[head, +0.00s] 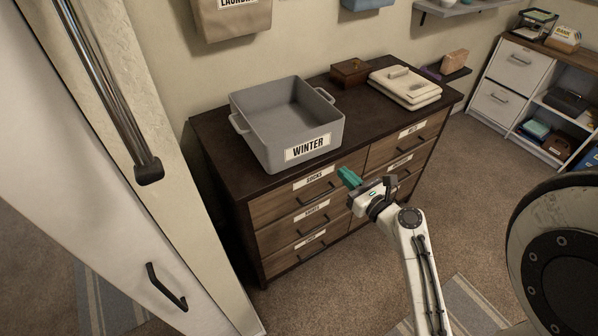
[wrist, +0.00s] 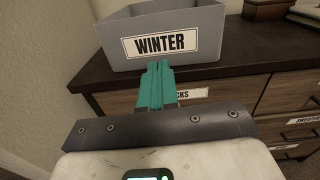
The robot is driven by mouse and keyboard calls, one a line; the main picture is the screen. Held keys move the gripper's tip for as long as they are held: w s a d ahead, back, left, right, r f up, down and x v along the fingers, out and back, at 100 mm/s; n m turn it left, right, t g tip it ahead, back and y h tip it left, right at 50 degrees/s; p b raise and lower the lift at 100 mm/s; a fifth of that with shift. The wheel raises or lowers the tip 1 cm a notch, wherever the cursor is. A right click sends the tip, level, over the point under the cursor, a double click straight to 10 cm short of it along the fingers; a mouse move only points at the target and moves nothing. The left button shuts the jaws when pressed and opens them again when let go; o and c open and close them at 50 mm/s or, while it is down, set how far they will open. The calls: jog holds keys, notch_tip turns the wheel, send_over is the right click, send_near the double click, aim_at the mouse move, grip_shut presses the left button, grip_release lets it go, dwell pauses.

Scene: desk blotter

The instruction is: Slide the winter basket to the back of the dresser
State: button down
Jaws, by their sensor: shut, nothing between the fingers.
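The winter basket (head: 290,122) is a grey open bin with side handles and a white WINTER label on its front. It sits upright on the dark top of the dresser (head: 222,152), towards the left, and looks empty inside. In the wrist view the basket (wrist: 205,50) fills the top, with its label facing me. My gripper (head: 347,177), with teal fingers, is in front of the dresser, below and to the right of the basket front in the head view. In the wrist view my gripper (wrist: 157,68) is shut and empty, pointing towards the label; contact is not evident.
A wooden box (head: 350,73) and a folded cream stack (head: 405,88) stand on the dresser right of the basket. A white shelf unit (head: 505,85) is at the far right. A white door (head: 120,220) is at the left. A laundry bin (head: 232,20) hangs on the wall behind.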

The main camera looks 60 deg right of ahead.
jog(key=p, duration=0.2)
send_near(311, 140)
jog(key=x, duration=0.5)
jog(key=shift+w, duration=0.25)
jog(key=shift+w+d, duration=0.4)
jog(key=shift+w, duration=0.2)
jog(key=b+x, duration=0.1)
jog(key=x, duration=1)
jog(key=shift+w+d+r, duration=0.1)
jog(key=shift+d, duration=0.05)
